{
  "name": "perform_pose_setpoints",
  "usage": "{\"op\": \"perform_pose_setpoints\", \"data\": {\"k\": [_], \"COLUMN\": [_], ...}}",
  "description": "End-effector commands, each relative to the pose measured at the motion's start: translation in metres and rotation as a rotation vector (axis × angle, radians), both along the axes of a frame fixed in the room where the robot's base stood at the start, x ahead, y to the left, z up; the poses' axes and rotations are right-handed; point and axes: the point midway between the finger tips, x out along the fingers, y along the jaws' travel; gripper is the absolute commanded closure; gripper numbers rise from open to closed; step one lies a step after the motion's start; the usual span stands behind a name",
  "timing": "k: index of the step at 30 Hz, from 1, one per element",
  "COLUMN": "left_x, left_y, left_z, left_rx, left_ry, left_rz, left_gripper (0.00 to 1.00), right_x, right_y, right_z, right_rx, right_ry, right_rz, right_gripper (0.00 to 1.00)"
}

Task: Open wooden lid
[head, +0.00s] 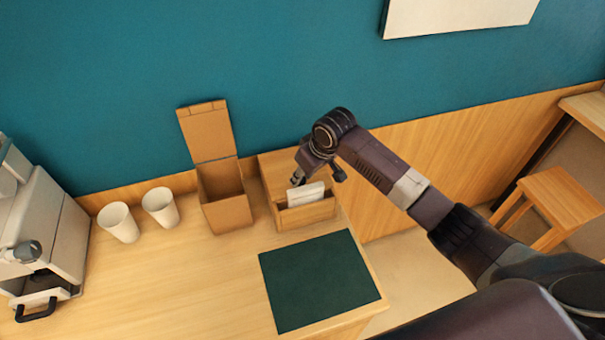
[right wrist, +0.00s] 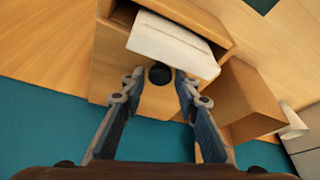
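A tall wooden box (head: 226,212) stands on the counter near the teal wall. Its wooden lid (head: 207,134) is raised and tilts back toward the wall, leaving the box mouth uncovered; the box also shows in the right wrist view (right wrist: 245,100). My right gripper (head: 318,179) is above a lower wooden holder (head: 306,215) to the right of the box. In the right wrist view the gripper (right wrist: 158,88) is open and its fingers are apart, with the holder (right wrist: 222,20) and a white stack (right wrist: 172,42) beyond them. My left gripper is not in view.
Two white cups (head: 119,222) stand left of the box, with a white machine (head: 40,235) farther left. A dark green mat (head: 318,280) lies at the front right of the counter. Bare counter lies between the machine and mat. A wooden stool (head: 565,197) stands at right.

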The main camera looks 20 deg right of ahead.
Motion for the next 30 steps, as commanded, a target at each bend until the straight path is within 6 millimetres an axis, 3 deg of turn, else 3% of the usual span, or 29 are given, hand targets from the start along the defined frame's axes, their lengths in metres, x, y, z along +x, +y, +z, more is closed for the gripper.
{"op": "perform_pose_setpoints", "data": {"k": [10, 18, 30], "left_x": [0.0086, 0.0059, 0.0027], "left_y": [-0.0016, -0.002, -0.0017], "left_z": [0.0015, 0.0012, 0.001], "left_rx": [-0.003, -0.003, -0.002], "left_ry": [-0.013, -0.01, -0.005], "left_rz": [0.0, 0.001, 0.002], "left_gripper": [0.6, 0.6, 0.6], "right_x": [0.0012, 0.0011, 0.0067], "right_y": [0.0004, 0.0003, -0.0005], "right_z": [-0.0035, -0.0033, 0.0049], "right_rx": [0.0, 0.0, -0.001], "right_ry": [-0.001, -0.001, 0.037], "right_rz": [0.0, 0.0, -0.005], "right_gripper": [0.72, 1.0, 1.0]}}
